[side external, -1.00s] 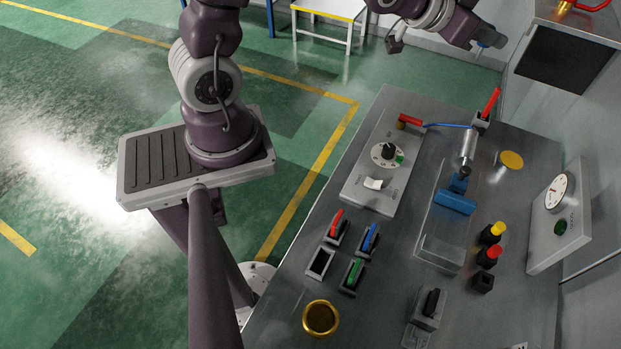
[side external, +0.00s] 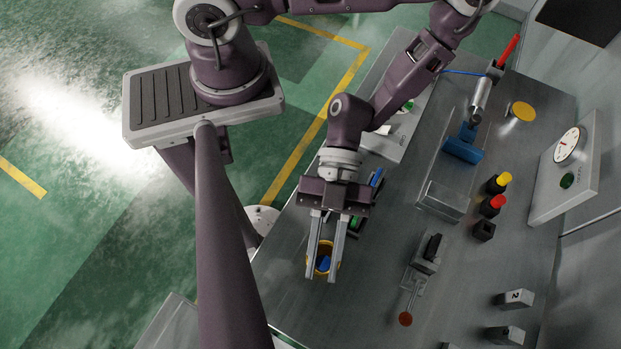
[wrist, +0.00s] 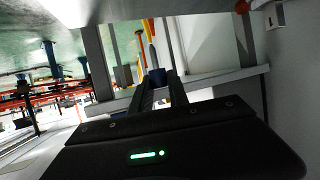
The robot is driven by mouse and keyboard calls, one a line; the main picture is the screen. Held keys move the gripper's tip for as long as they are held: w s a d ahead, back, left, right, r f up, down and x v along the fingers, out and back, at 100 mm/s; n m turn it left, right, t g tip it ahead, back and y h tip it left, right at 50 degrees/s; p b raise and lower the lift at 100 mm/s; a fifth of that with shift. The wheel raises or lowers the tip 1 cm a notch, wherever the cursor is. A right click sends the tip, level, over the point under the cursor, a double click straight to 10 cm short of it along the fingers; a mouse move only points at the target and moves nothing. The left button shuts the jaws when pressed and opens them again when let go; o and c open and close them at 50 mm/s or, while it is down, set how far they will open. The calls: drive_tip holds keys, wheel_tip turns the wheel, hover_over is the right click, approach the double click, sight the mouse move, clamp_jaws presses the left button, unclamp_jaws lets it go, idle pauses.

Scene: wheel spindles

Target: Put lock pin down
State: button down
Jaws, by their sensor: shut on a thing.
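My gripper (side external: 321,276) points down over the near left part of the table. Its two fingers are close together on a small blue piece (side external: 324,263), which I take to be the lock pin.
Small slotted holders with a blue handle (side external: 376,178) and a green one (side external: 356,222) are partly behind my gripper. A black-topped block (side external: 430,250), a fixture with a blue block (side external: 462,147), yellow (side external: 500,181) and red (side external: 492,205) buttons and a gauge panel (side external: 566,165) stand to the right.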

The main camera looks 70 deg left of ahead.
drive_tip(key=s+m+g+y, duration=0.1)
drive_tip(key=s, duration=0.3)
hover_over(300, 283)
wheel_tip(300, 283, down, 10)
drive_tip(key=shift+r, duration=0.2)
drive_tip(key=shift+f, duration=0.1)
drive_tip(key=c, duration=1.3)
unclamp_jaws()
